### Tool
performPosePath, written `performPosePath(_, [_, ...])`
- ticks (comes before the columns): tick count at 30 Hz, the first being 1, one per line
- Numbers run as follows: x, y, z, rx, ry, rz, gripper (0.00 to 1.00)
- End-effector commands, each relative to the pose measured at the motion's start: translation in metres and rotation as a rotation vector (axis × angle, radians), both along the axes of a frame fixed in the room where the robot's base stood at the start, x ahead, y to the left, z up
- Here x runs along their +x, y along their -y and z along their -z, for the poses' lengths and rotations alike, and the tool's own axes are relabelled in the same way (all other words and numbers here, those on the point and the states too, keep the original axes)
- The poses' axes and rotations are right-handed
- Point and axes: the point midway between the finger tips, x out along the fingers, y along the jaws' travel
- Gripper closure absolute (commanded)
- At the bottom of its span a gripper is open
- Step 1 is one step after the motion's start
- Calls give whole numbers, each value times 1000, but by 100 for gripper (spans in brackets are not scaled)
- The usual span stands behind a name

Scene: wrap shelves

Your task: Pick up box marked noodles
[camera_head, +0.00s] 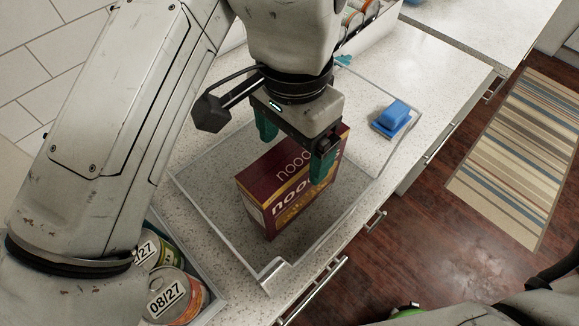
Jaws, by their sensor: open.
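The noodles box (277,199) is dark red and yellow with white lettering. It stands upright inside a clear, grey-rimmed tray (222,244) on the speckled counter. My gripper (294,150) is above the box, pointing down, with its green fingers apart. One finger is in front of the box near its upper right edge and overlaps it in the picture. The other finger is at the upper left, beyond the box. I cannot tell whether either finger touches the box. The gripper hides part of the box's top and lettering.
Cans (173,295) marked 08/27 sit in a container at the lower left. A rack with more cans (357,17) stands at the back. Drawer handles (374,220) stick out along the counter front.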

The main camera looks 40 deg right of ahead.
Motion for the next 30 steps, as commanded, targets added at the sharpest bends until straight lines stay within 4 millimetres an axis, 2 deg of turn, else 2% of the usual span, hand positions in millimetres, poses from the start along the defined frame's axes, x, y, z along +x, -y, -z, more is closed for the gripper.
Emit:
performPosePath(9, [-2,2,42,0,-2,-1,12])
performPosePath(19, [-2,2,48,0,0,0,12])
performPosePath(30, [-2,2,48,0,0,0,47])
